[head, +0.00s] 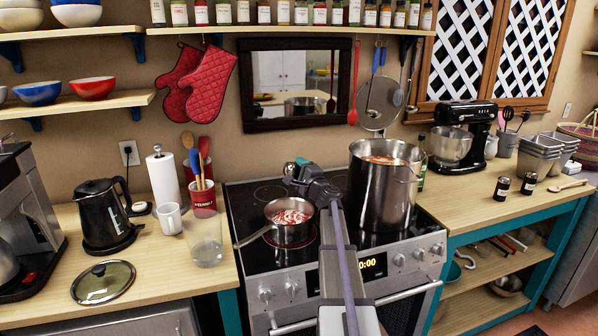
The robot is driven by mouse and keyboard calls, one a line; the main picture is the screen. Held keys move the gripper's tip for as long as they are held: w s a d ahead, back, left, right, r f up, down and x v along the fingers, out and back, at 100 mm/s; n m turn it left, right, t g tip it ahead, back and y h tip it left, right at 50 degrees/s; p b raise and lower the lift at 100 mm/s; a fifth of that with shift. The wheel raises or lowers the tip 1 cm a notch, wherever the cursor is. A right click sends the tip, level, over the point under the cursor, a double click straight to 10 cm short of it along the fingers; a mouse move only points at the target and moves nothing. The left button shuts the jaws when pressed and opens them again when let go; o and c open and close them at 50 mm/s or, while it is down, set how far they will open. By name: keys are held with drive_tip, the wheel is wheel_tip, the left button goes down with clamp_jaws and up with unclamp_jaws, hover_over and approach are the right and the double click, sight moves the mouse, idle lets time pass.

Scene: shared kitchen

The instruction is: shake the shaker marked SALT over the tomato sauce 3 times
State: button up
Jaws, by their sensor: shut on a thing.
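My gripper (298,176) is above the stove, just above and behind the small saucepan in the picture. It is shut on a small item with a pale, shiny end (288,168). Most of that item is hidden by the gripper, and no marking on it can be read. The small saucepan (273,233) on the front left burner holds something red with white streaks. The tall steel pot (378,203) at the right of the stove also has reddish contents (386,160). Which one is the tomato sauce I cannot tell for sure.
Two small dark labelled jars (502,188) (528,184) stand on the right counter, labels too small to read. A bottle (422,170) stands behind the tall pot. The left counter holds a kettle (105,215), a glass jar (206,245) and a lid (103,282).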

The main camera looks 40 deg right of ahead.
drive_tip(key=m, duration=0.2)
drive_tip(key=m+h, duration=0.1)
drive_tip(key=m, duration=0.2)
drive_tip(key=m+p, duration=0.1)
drive_tip(key=m, duration=0.2)
drive_tip(key=shift+r+g+h, duration=0.25)
drive_tip(key=shift+g+h, duration=0.05)
drive_tip(key=shift+g, duration=0.1)
drive_tip(key=m+p, duration=0.1)
drive_tip(key=m, duration=0.3)
drive_tip(key=shift+d+m+g, duration=0.15)
drive_tip(key=shift+m+g, duration=0.25)
drive_tip(key=m, duration=0.2)
drive_tip(key=m+p, duration=0.1)
drive_tip(key=m, duration=0.1)
drive_tip(key=shift+d+g+h, duration=0.1)
drive_tip(key=shift+g+h, duration=0.2)
